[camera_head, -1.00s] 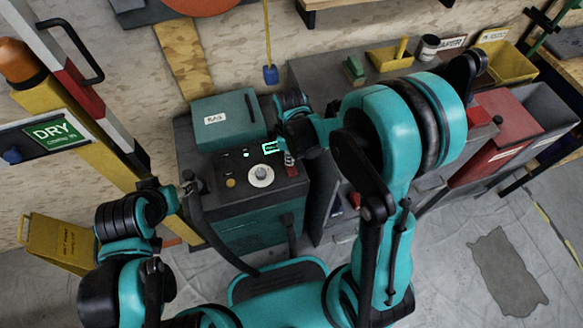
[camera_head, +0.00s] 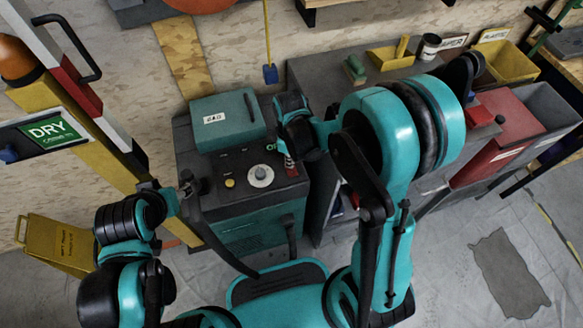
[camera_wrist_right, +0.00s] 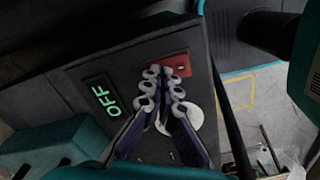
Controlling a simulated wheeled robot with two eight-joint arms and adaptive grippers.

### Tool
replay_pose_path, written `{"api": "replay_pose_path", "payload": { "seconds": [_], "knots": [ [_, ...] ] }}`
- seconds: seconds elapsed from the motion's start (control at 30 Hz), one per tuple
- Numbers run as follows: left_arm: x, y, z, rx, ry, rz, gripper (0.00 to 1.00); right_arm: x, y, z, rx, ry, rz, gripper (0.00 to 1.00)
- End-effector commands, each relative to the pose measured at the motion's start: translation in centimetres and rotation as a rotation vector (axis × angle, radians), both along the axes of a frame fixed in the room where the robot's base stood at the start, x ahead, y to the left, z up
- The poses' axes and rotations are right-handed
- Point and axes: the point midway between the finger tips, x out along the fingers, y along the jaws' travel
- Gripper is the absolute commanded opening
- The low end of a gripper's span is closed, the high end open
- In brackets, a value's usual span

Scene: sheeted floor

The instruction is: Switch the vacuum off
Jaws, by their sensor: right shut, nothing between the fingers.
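The vacuum (camera_head: 250,235) is a dark and teal box with a control panel on top. The panel carries a pale round dial (camera_head: 260,176), a yellow button (camera_head: 230,183) and a red switch (camera_head: 292,171).
A black hose (camera_head: 205,235) curves down the vacuum's left front. A grey cabinet (camera_head: 325,75) stands close on the right, with red and grey bins beyond. A yellow sign (camera_head: 62,243) stands at lower left. The floor at lower right is open.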

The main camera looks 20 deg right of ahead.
Motion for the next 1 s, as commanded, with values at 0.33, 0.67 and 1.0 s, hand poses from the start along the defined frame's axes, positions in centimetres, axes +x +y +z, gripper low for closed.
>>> {"api": "replay_pose_path", "payload": {
  "seconds": [0.33,0.67,1.0],
  "knots": [
    [0.0,0.0,1.2,0.000,0.000,0.000,0.48,0.0,0.0,1.5,0.000,0.000,0.000,0.00],
    [0.0,0.0,3.4,0.000,0.000,0.000,0.48,0.0,0.0,4.3,0.000,0.000,0.000,0.00],
    [0.0,0.0,5.3,0.000,0.000,0.000,0.48,0.0,0.0,7.0,0.000,0.000,0.000,0.00]
  ]
}}
